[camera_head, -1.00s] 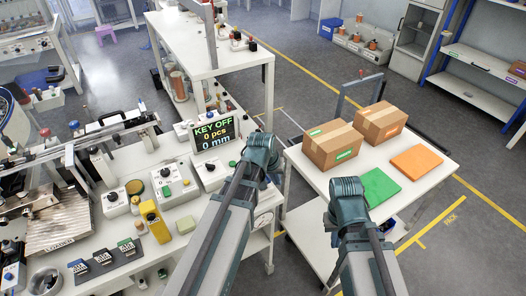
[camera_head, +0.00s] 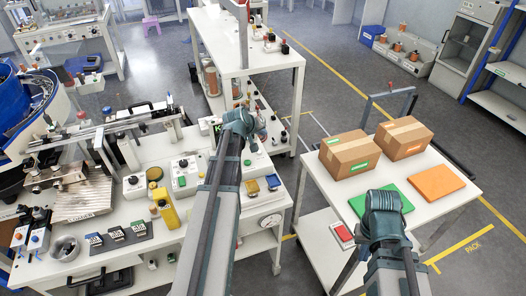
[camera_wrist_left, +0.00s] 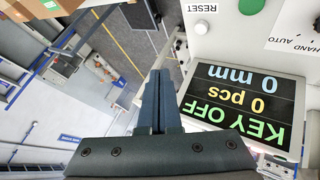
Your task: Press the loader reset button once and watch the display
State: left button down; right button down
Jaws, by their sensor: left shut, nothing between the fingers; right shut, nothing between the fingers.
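My left gripper (camera_head: 240,124) is over the back of the white bench in the head view. It hides most of the loader display (camera_head: 217,127). In the left wrist view its narrow fingers (camera_wrist_left: 160,74) are shut and empty. The display (camera_wrist_left: 243,106) stands right beside them, upside down, reading KEY OFF, 0 pcs, 0 mm. Beyond it is a white panel with a RESET label, a small pale button (camera_wrist_left: 201,27) and a green button (camera_wrist_left: 251,5). I cannot tell which button the label names. The fingers touch neither. My right gripper (camera_head: 386,204), shut, is over the right table's front; its fingertips are hidden.
Control boxes (camera_head: 185,183), a yellow device (camera_head: 167,213) and metal loader parts (camera_head: 84,202) crowd the left bench. The right table (camera_head: 447,207) holds two cartons (camera_head: 351,155), a green mat (camera_head: 364,203) and an orange mat (camera_head: 436,182). A tall white shelf (camera_head: 244,55) stands behind the bench.

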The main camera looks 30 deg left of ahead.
aim_at(259, 152)
pick_arm(q)
jog(key=shift+w+a+r+n, duration=0.1)
jog(key=shift+a+r+n, duration=0.1)
jog(key=shift+a, duration=0.3)
jog(key=shift+w+a+r+n, duration=0.1)
jog(key=shift+a+r, duration=0.05)
jog(key=shift+a, duration=0.35)
jog(key=shift+f, duration=0.15)
notch_tip(259, 152, down, 9)
jog(key=b, duration=0.8)
jog(key=shift+r+b, duration=0.2)
jog(key=shift+b, duration=0.2)
dwell(0.8)
jog(key=shift+f+b, duration=0.4)
jog(key=shift+s+f+b, duration=0.1)
jog(key=shift+f+b, duration=0.4)
jog(key=shift+f, duration=0.05)
dwell(0.7)
jog(key=shift+r, duration=0.15)
jog(key=shift+r+p, duration=0.85)
jog(key=shift+p, duration=0.1)
